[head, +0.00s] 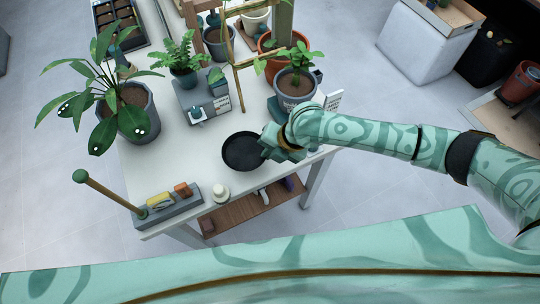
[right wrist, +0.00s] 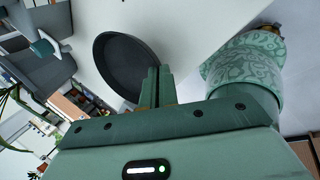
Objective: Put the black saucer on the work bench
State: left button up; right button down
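The black saucer (head: 243,151) is a round, shallow dark dish over the clear middle of the white work bench (head: 172,170). It looks about level; I cannot tell whether its underside touches the bench top. My right gripper (head: 268,150) reaches in from the right and meets the saucer's right rim. In the right wrist view its two fingers (right wrist: 158,88) are close together at the edge of the saucer (right wrist: 125,60), with the rim seemingly pinched between them. The fingers hide that bit of rim. My left gripper is not in view.
A grey box (head: 203,104) with a card stands behind the saucer. A potted seedling (head: 295,85) is back right, a larger palm pot (head: 135,110) left. A tool tray (head: 168,207) and a small pale round item (head: 220,193) are near the front edge.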

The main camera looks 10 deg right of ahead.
aim_at(271, 161)
jog(key=shift+w+d+f, duration=0.2)
jog(key=shift+w+f, duration=0.45)
jog(key=shift+f, duration=0.15)
jog(key=shift+w+d+f+b, duration=0.15)
jog(key=shift+f+b, duration=0.3)
jog(key=shift+f, duration=0.5)
jog(key=shift+w+d+f+b, duration=0.15)
jog(key=shift+f+b, duration=0.25)
jog(key=shift+f, duration=0.55)
jog(key=shift+a, duration=0.1)
jog(key=shift+f, duration=0.2)
jog(key=c, duration=2)
grip_release()
jog(key=shift+o, duration=0.2)
jog(key=shift+r, duration=0.2)
jog(key=p+v, duration=0.3)
jog(key=v, duration=0.9)
jog(key=shift+p, duration=0.3)
